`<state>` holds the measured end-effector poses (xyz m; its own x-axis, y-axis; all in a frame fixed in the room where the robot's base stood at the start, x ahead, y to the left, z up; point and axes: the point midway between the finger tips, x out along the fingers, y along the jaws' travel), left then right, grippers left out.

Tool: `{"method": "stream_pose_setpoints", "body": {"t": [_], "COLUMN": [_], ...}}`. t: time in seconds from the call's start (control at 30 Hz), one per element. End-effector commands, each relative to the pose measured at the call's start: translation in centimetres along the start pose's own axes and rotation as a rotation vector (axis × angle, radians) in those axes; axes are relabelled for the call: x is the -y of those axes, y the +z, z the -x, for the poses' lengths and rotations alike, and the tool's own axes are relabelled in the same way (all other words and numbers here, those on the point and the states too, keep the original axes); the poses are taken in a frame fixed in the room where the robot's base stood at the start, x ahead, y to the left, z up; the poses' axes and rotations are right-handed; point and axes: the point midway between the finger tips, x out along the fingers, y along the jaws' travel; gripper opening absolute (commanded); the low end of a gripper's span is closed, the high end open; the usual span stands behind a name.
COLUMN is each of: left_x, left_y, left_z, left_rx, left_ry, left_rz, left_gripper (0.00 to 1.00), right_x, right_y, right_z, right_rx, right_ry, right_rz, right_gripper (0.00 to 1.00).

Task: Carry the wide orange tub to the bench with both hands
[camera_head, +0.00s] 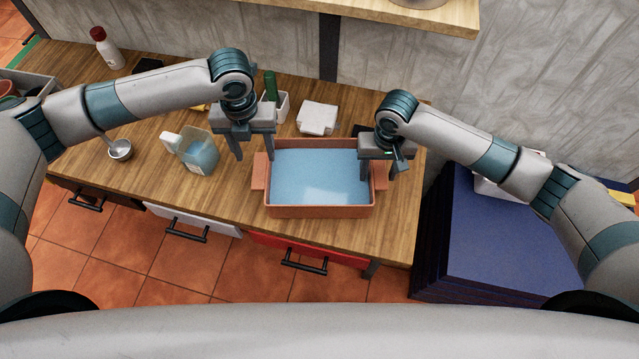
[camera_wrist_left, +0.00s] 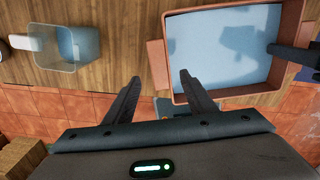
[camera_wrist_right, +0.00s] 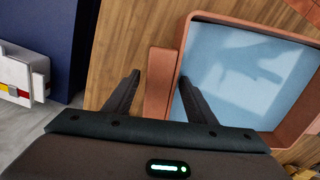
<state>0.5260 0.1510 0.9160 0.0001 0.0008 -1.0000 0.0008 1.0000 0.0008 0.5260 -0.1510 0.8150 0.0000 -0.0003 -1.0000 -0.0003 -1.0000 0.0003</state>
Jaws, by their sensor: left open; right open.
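The wide orange tub (camera_head: 319,212) stands level on a wooden worktop with drawers (camera_head: 224,212), near its right end, and holds light blue liquid. It has a flat handle at each short end. My left gripper (camera_head: 255,156) is open above the tub's left handle (camera_wrist_left: 158,64), which appears between its fingers in the left wrist view. My right gripper (camera_head: 379,177) is open at the tub's right handle, and this handle (camera_wrist_right: 159,84) lies between its fingers in the right wrist view. Neither gripper visibly grips the tub.
A clear jug (camera_head: 199,155) of blue liquid stands left of the tub. A ladle (camera_head: 120,149), a white-and-red bottle (camera_head: 106,48) and a white block (camera_head: 318,118) are also on the worktop. A dark blue stack (camera_head: 505,235) stands on the right. A shelf (camera_head: 380,12) is above.

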Motion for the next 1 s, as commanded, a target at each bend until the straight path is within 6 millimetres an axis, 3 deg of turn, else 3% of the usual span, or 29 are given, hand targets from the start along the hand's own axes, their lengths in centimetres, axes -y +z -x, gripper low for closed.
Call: {"method": "stream_pose_setpoints", "body": {"t": [0.1,0.33,0.83,1.0], "left_x": [0.0,0.0,0.0,0.0], "left_y": [0.1,0.0,0.0,0.0], "left_z": [2.1,4.4,4.8,4.8], "left_rx": [0.003,0.001,0.000,0.000], "left_ry": [-0.001,0.000,0.000,0.000], "left_rz": [0.001,0.001,0.002,0.001], "left_gripper": [0.51,0.51,0.51,0.51], "right_x": [0.0,0.0,0.0,0.0], "right_y": [0.0,0.0,0.0,-0.1], "right_z": [0.0,0.0,0.1,1.0], "right_rx": [0.000,0.000,0.000,-0.001], "right_ry": [0.000,0.000,0.000,-0.001], "right_rz": [0.000,0.000,0.000,-0.001], "right_gripper": [0.51,0.51,0.51,0.51]}}
